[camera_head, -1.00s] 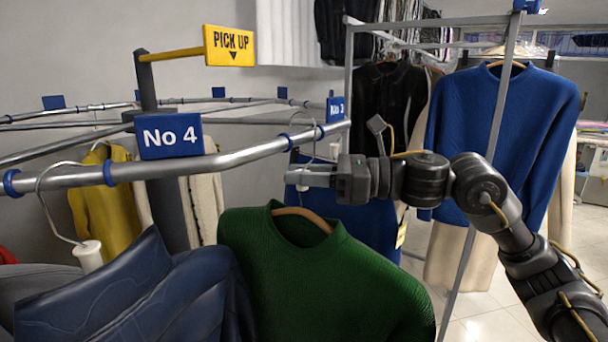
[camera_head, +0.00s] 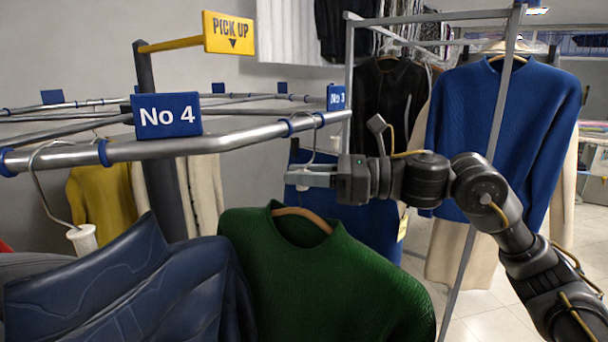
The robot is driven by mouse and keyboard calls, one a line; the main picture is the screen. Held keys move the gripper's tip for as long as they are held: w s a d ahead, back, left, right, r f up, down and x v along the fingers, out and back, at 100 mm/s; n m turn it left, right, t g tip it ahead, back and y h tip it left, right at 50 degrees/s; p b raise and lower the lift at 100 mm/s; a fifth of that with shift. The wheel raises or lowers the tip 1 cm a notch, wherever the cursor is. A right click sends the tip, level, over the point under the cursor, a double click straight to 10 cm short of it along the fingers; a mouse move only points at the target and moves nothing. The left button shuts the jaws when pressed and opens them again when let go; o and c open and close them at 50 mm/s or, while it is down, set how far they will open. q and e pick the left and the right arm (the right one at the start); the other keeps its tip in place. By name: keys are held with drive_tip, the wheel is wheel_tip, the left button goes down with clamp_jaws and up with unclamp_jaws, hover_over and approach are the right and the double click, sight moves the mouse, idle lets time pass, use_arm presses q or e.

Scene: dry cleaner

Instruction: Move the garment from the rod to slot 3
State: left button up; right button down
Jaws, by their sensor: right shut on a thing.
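A green knit sweater (camera_head: 330,285) hangs upright on a wooden hanger (camera_head: 303,217) in the centre foreground. My right gripper (camera_head: 308,178) reaches in from the right and is shut on the white collar (camera_head: 300,186) of this hanger, above the neckline. The thin hook (camera_head: 312,142) rises above the jaws to the grey rail (camera_head: 250,139), beside the No 3 sign (camera_head: 337,97). I cannot tell whether the hook bears on the rail. My left gripper is out of view.
A dark blue jacket (camera_head: 125,285) hangs at left near the No 4 sign (camera_head: 166,115). A blue garment (camera_head: 372,222) is close behind the green sweater. A blue sweater (camera_head: 500,130) and a black garment (camera_head: 388,110) hang at the grey rack (camera_head: 349,80).

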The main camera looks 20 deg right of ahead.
drive_tip(key=shift+f+b, duration=0.15)
drive_tip(key=shift+b, duration=0.2)
idle(0.4)
drive_tip(key=c, duration=1.1)
unclamp_jaws()
drive_tip(key=shift+f, duration=0.1)
drive_tip(key=shift+d, duration=0.1)
